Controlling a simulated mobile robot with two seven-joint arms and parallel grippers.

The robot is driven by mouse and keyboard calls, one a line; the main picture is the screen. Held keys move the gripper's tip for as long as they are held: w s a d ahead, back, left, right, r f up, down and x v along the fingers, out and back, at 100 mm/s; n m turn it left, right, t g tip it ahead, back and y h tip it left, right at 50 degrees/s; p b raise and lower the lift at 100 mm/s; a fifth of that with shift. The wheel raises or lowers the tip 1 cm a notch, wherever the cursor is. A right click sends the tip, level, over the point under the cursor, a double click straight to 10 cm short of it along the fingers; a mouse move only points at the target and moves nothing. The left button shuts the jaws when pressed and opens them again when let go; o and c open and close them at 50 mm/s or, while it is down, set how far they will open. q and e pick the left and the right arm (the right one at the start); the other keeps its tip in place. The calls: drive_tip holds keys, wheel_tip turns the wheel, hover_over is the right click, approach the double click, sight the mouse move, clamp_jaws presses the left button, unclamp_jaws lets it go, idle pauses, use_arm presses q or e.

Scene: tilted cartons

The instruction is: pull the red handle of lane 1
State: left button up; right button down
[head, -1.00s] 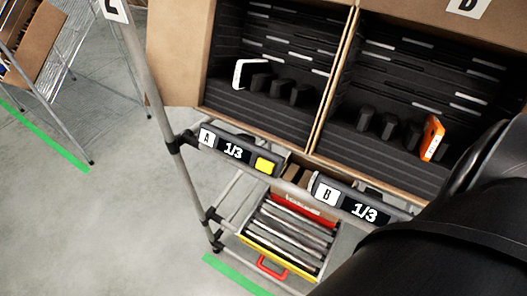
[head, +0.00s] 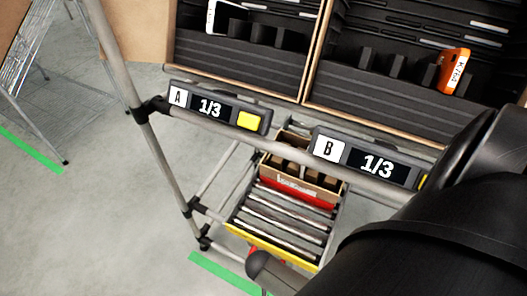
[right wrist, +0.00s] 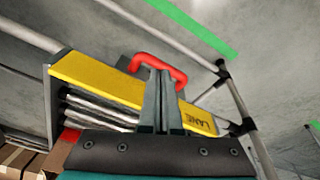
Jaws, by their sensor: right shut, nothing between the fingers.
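The red handle (right wrist: 150,60) is a loop on the yellow front strip (right wrist: 95,82) of the roller lane in the right wrist view. The strip carries the word "LANE"; its number is unreadable. My right gripper (right wrist: 161,80) is shut and empty, with its fingertips at the handle's loop, overlapping it in the picture. I cannot tell whether they touch it. In the head view only a sliver of the handle (head: 254,252) shows beside a dark part of my right arm. The roller lane (head: 285,222) has grey rollers. My left gripper is not in view.
Displays A (head: 212,108) and B (head: 365,163) hang on the rack rail. A cardboard box (head: 305,180) sits behind the rollers.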

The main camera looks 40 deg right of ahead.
use_arm(q)
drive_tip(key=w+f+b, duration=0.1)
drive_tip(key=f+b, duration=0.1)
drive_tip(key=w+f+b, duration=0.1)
drive_tip(key=b, duration=0.1)
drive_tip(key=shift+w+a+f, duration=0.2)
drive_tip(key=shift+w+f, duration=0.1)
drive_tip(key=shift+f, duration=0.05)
use_arm(e)
drive_tip(key=w+m, duration=0.1)
drive_tip(key=w+d+m, duration=0.1)
drive_tip(key=w+m, duration=0.1)
drive_tip(key=w+m+h, duration=0.1)
drive_tip(key=w+m, duration=0.1)
drive_tip(key=shift+d, duration=0.35)
drive_tip(key=shift+f, duration=0.1)
